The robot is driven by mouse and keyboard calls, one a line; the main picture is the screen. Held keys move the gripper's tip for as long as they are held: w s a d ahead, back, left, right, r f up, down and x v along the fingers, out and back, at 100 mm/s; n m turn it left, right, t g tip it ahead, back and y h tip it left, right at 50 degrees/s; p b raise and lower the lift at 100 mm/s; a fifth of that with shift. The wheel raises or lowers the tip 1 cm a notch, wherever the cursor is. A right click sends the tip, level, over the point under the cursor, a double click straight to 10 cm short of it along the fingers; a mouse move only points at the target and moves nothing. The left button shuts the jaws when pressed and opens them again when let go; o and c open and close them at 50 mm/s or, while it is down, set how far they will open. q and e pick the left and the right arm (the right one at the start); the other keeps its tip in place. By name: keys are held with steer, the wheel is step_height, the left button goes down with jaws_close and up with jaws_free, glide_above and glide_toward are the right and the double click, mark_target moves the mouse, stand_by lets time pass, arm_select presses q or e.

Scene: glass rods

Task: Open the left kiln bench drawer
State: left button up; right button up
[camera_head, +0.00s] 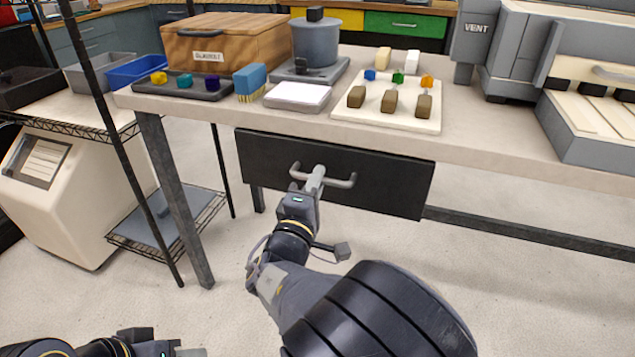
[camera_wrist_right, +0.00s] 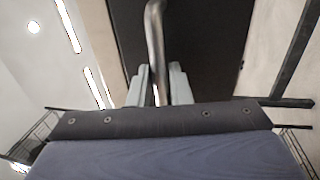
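The dark kiln bench drawer (camera_head: 385,185) is under the bench top, its front looking flush and closed. Its grey bar handle (camera_head: 340,182) also shows in the right wrist view (camera_wrist_right: 155,35). My right gripper (camera_head: 316,176) is at the handle's middle. In the right wrist view its two fingers (camera_wrist_right: 160,82) stand on either side of the bar, very close to it; whether both press on it cannot be told. My left gripper (camera_head: 178,350) is partly in view at the bottom left edge, away from the drawer, its fingers mostly cut off.
The bench top (camera_head: 465,150) carries a wooden box (camera_head: 225,45), a grey pot (camera_head: 316,45), a dark tray (camera_head: 180,90) and a cream board (camera_head: 350,115) with small blocks. A bench leg (camera_head: 175,195) and wire rack (camera_head: 170,235) stand at left. The floor below the drawer is clear.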

steer(key=shift+w+d+r, duration=0.1)
steer(key=shift+w+d, duration=0.05)
steer(key=shift+w, duration=0.3)
jaws_close()
